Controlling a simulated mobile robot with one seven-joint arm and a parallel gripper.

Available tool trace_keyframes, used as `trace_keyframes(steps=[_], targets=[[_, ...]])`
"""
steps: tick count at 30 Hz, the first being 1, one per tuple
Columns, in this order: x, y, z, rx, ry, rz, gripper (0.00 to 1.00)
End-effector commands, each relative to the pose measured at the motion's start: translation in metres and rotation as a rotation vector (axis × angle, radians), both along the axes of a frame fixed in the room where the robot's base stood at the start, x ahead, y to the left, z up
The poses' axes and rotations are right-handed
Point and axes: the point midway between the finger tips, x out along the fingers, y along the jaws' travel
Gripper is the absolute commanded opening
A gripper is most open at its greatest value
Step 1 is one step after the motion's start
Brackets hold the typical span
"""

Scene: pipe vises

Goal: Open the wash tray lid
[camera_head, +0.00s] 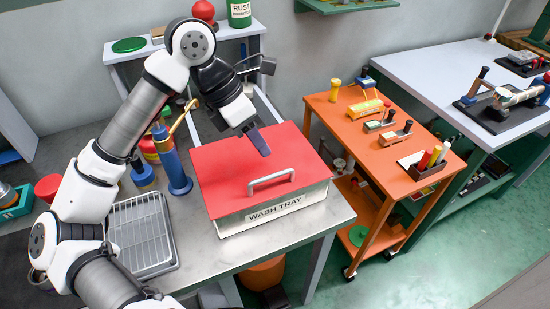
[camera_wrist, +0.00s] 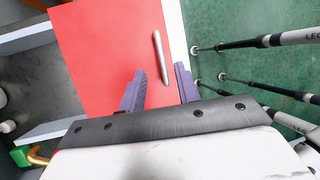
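The wash tray (camera_head: 274,214) is a pale metal box with a "WASH TRAY" label on its front, standing on the grey bench. Its red lid (camera_head: 228,169) lies flat and closed on top. A silver bar handle (camera_head: 271,180) stands on the lid near its front edge. My gripper (camera_head: 262,146) is above the rear middle of the lid, apart from the handle. In the wrist view my gripper (camera_wrist: 160,90) has its two purple fingers spread with nothing between them. The handle (camera_wrist: 160,57) shows beyond the fingertips, over the red lid (camera_wrist: 105,55).
A wire drying rack (camera_head: 142,235) lies left of the tray. A blue bottle (camera_head: 172,163) stands close to the tray's left side. An orange cart (camera_head: 375,165) with tools stands to the right, with a gap between. The bench front (camera_head: 270,249) is clear.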

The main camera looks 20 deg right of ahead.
Motion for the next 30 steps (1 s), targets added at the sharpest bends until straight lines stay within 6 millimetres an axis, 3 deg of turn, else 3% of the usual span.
trace_keyframes(steps=[6,12,25,30], targets=[[-0.009,-0.018,-0.04,-0.003,0.005,-0.001,0.32],[-0.013,-0.029,-0.065,-0.003,0.003,-0.001,0.32],[-0.014,-0.033,-0.075,-0.002,0.0,0.0,0.32],[-0.014,-0.033,-0.075,-0.003,0.0,0.001,0.12]])
